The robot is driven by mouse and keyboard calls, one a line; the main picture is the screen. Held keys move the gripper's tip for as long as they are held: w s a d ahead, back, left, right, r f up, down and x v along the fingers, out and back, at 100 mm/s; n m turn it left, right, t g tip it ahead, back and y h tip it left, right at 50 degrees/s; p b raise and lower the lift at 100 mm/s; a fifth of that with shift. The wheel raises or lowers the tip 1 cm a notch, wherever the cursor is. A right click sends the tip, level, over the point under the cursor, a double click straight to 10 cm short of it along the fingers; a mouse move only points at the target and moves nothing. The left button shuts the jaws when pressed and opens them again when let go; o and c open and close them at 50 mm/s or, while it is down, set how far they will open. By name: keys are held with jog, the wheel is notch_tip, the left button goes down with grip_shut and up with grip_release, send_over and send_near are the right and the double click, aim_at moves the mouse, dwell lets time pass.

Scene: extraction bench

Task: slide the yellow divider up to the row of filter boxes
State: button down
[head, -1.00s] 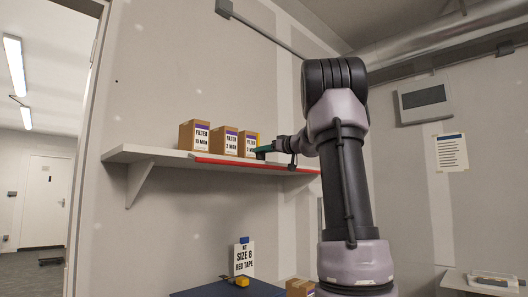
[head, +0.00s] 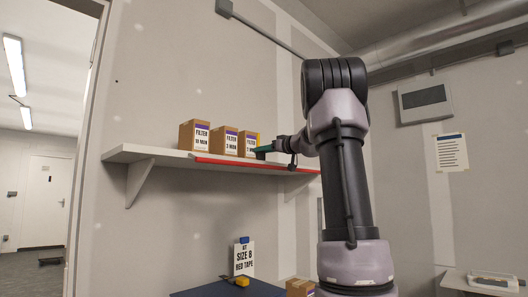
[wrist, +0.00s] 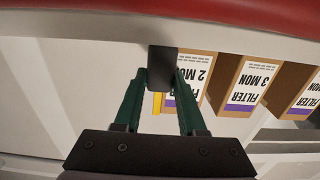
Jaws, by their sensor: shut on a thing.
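Three brown filter boxes stand in a row on the wall shelf: the left one (head: 194,135), the middle one (head: 224,140) and the right one (head: 248,144). In the wrist view the nearest box reads 2 MON (wrist: 203,75). The yellow divider (wrist: 157,104) shows partly between my fingers, with a dark block (wrist: 163,66) at its near end. My gripper (wrist: 161,78) is shut on this dark block, beside the nearest box. In the head view my gripper (head: 262,150) is at the right end of the row.
The shelf (head: 135,152) has a red strip (head: 240,163) along its front edge. Its left part is bare. Below, a sign (head: 244,259) reading SIZE 8 RED TAPE stands on a dark blue surface (head: 215,291). Another brown box (head: 300,287) is beside it.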

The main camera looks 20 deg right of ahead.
jog(key=shift+d, duration=0.1)
dwell(0.3)
jog(key=d, duration=0.1)
jog(key=w+d, duration=0.1)
jog(key=d, duration=0.1)
jog(key=shift+a, duration=0.15)
jog(key=shift+c, duration=2.4)
grip_release()
jog(key=shift+s, duration=0.1)
jog(key=v, duration=1)
jog(key=shift+s, duration=0.35)
